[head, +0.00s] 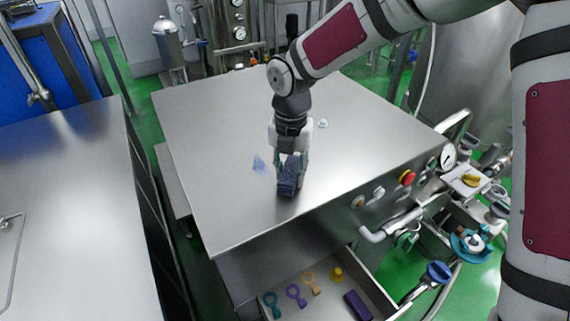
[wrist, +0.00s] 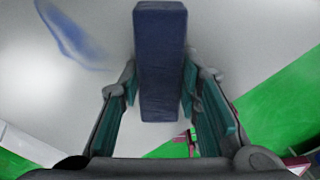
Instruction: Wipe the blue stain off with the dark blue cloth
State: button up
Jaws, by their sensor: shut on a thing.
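The dark blue cloth (head: 288,180) is a folded block held in my gripper (head: 290,160), over the front part of the steel table top. In the wrist view the cloth (wrist: 161,60) stands between the two fingers of my gripper (wrist: 160,95), which is shut on it. The blue stain (head: 259,164) is a small faint smear on the table top, just left of the cloth in the head view. In the wrist view the stain (wrist: 72,38) lies at the upper left, apart from the cloth. I cannot tell whether the cloth touches the table.
The steel table top (head: 215,120) is mostly bare, with a small white item (head: 323,123) right of my gripper. Below its front edge, an open drawer (head: 330,290) holds several coloured items. A red button (head: 407,177) and a gauge (head: 447,156) are at the right.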

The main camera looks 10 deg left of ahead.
jog(key=shift+s+d+f, duration=0.25)
jog(key=shift+s, duration=0.05)
jog(key=shift+w+a+r+p, duration=0.1)
jog(key=shift+r+p, duration=0.7)
jog(key=shift+r, duration=2.35)
jog(key=shift+r, duration=0.1)
jog(key=shift+r+p, duration=0.35)
jog(key=shift+r, duration=1.05)
jog(key=shift+a, duration=0.1)
